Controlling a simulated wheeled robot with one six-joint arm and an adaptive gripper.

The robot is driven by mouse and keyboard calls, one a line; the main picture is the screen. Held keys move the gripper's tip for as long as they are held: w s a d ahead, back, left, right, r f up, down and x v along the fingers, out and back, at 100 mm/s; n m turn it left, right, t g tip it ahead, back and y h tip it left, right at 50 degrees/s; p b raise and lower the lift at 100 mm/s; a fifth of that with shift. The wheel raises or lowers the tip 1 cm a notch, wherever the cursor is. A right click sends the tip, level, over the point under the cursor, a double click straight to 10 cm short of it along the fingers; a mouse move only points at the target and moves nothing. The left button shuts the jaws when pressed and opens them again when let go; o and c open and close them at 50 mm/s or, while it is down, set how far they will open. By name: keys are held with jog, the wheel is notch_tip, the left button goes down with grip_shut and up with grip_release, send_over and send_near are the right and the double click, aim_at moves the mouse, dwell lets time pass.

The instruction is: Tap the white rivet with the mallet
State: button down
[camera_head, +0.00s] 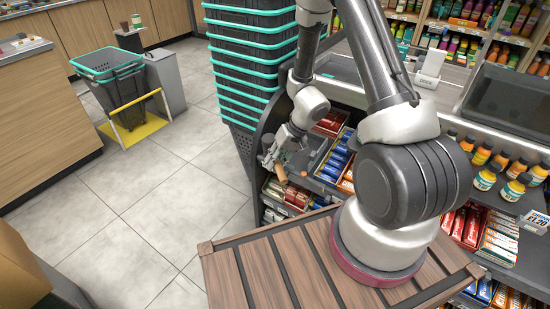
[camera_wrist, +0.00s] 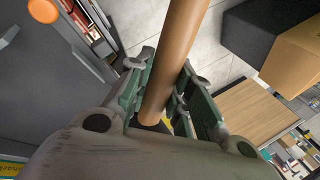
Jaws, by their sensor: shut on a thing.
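My gripper (camera_head: 283,157) is beside the candy shelves in the head view. Its green-lined fingers, seen in the wrist view (camera_wrist: 166,82), are shut on a brown cylindrical handle, taken as the mallet's (camera_wrist: 180,40). In the head view a short piece of the brown handle (camera_head: 281,174) shows below the fingers. The mallet's head cannot be made out; the handle runs out of the top of the wrist view. I cannot make out a white rivet in either view. An orange round disc (camera_wrist: 43,10) shows at the wrist view's top left, against a grey surface.
Candy shelves (camera_head: 336,165) with coloured packs stand close to the gripper. Stacked teal-rimmed baskets (camera_head: 243,70) rise to its left. A slatted wooden top (camera_head: 250,270) lies below my arm. A basket on a yellow stand (camera_head: 118,95) is farther left, with open floor (camera_head: 150,200) between.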

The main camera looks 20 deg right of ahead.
jog(key=c, duration=2.1)
grip_release()
grip_shut()
jog(key=r, duration=0.4)
jog(key=a+r, duration=0.1)
jog(key=r, duration=0.1)
jog(key=shift+s+r, duration=0.25)
jog(key=shift+s, duration=0.1)
jog(key=f, duration=0.3)
jog(key=d+f, duration=0.1)
jog(key=f, duration=0.2)
jog(key=w+f, duration=0.1)
jog(key=f, duration=0.3)
jog(key=shift+w+d, duration=0.1)
jog(key=shift+d, duration=0.15)
jog(key=r, duration=0.3)
jog(key=a+r, duration=0.1)
jog(key=r, duration=0.2)
jog(key=s+r, duration=0.1)
jog(key=r, duration=0.3)
jog(key=shift+s+a, duration=0.1)
jog(key=shift+a, duration=0.1)
